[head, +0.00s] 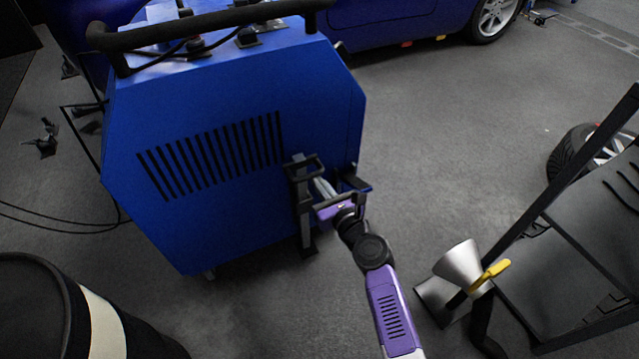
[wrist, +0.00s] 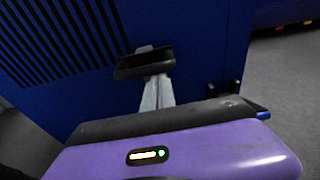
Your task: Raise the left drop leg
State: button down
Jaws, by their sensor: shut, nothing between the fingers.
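A black drop leg (head: 303,215) stands upright against the vented face of the blue dynamometer unit (head: 225,215), near that face's right edge. Its lower end is close to the floor. A black loop handle (head: 301,163) sticks out at its top; the handle also shows in the wrist view (wrist: 145,66). My gripper (head: 320,185) is at the leg's upper part, just below and right of the handle. Its grey fingers (wrist: 154,95) are shut and empty, reaching up to the handle, which partly covers them. Whether they touch it, I cannot tell.
A thick black bar (head: 200,25) runs along the unit's top. A metal funnel with a yellow handle (head: 463,265) and a dark rack (head: 590,220) stand right. A black drum (head: 40,310) is lower left; cables lie on the left floor.

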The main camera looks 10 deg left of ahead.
notch_tip(320, 180, up, 4)
jog(key=p, duration=0.3)
jog(key=shift+r, duration=0.1)
jog(key=shift+w, duration=0.1)
send_near(320, 172)
notch_tip(320, 172, down, 3)
jog(key=s, duration=0.1)
jog(key=shift+s+a+r+p, duration=0.1)
jog(key=shift+s+p, duration=0.1)
jog(key=shift+p, duration=0.1)
dwell(0.5)
dwell(0.4)
